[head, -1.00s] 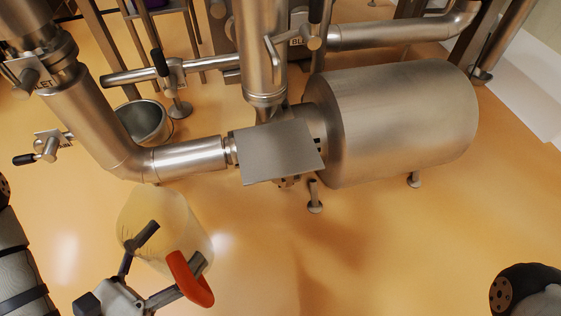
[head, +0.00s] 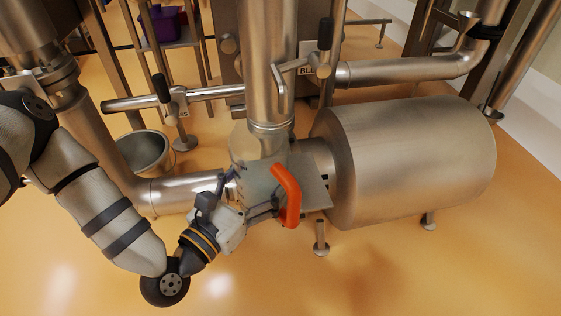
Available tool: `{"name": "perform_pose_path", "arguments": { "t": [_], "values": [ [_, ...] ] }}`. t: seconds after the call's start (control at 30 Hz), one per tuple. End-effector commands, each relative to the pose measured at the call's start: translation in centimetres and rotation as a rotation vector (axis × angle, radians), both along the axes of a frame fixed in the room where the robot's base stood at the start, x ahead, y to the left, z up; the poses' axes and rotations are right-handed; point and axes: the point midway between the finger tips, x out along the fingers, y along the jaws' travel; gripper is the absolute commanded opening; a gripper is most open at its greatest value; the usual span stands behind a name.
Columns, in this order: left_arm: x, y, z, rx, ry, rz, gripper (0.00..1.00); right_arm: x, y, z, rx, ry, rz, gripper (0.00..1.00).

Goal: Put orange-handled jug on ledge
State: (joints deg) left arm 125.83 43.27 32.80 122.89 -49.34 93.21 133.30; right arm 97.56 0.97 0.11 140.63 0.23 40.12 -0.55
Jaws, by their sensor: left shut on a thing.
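The jug (head: 250,145) has a translucent body and an orange handle (head: 287,197). My left gripper (head: 262,208) is shut on the jug at its handle side, with the arm reaching in from the left. The ledge (head: 317,194) is a flat grey metal plate under the vertical pipe, left of the big horizontal cylinder. The jug overlaps the left part of the ledge in the head view. I cannot tell whether its base touches the plate. The gripper and handle hide part of the plate. My right gripper is out of view.
A vertical steel pipe (head: 268,70) stands right behind the jug. A large steel cylinder (head: 415,160) lies to the right. A horizontal pipe (head: 180,193) runs in from the left, with a metal bucket (head: 146,155) behind it. The floor in front is clear.

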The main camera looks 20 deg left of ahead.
Motion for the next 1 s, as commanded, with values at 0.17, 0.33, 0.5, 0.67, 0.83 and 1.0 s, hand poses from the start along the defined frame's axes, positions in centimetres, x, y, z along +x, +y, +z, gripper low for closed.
{"name": "perform_pose_path", "arguments": {
  "t": [0.17, 0.33, 0.5, 0.67, 0.83, 1.0],
  "values": [
    [2.5, -0.5, -0.1, 0.000, -0.001, 0.000, 0.28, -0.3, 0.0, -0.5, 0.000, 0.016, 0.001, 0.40],
    [4.7, -0.9, -0.2, -0.001, -0.003, -0.001, 0.28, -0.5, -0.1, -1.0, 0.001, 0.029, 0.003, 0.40],
    [7.5, -1.5, -0.4, 0.000, 0.000, -0.002, 0.28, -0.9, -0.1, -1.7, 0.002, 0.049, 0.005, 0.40],
    [7.3, -1.4, -0.6, -0.001, -0.001, 0.000, 0.28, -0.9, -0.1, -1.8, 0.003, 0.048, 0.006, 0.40],
    [7.3, -1.4, -0.8, -0.001, 0.000, 0.000, 0.28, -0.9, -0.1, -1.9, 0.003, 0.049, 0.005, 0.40],
    [7.2, -1.4, -1.0, 0.000, 0.001, 0.000, 0.96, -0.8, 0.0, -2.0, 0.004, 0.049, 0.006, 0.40]
  ]
}}
